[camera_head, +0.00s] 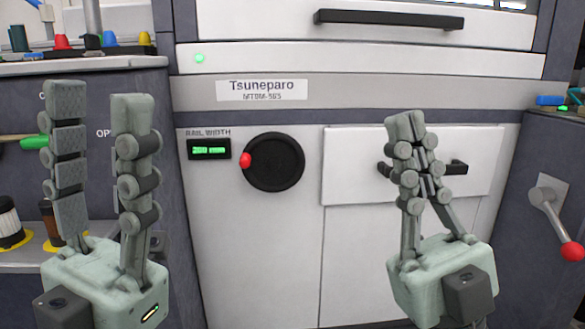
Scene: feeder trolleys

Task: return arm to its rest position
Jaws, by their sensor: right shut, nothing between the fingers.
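My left gripper (97,97) stands upright at the left of the head view. Its two fingers are wide apart with nothing between them. It is in front of the dark cabinet and the left edge of the machine. My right gripper (404,122) stands upright right of centre, in front of the machine's lower white panel. Its fingers meet at the tips and hold nothing. It partly hides a dark handle (459,167) on that panel. Only the grippers show; most of both arms is out of view.
A machine front (262,220) labelled Tsuneparo fills the middle, with a black handwheel (275,163) and a green display (209,149). A red-knobbed lever (570,251) juts out at right. Shelves at left hold a dark-capped jar (9,222) and colored items.

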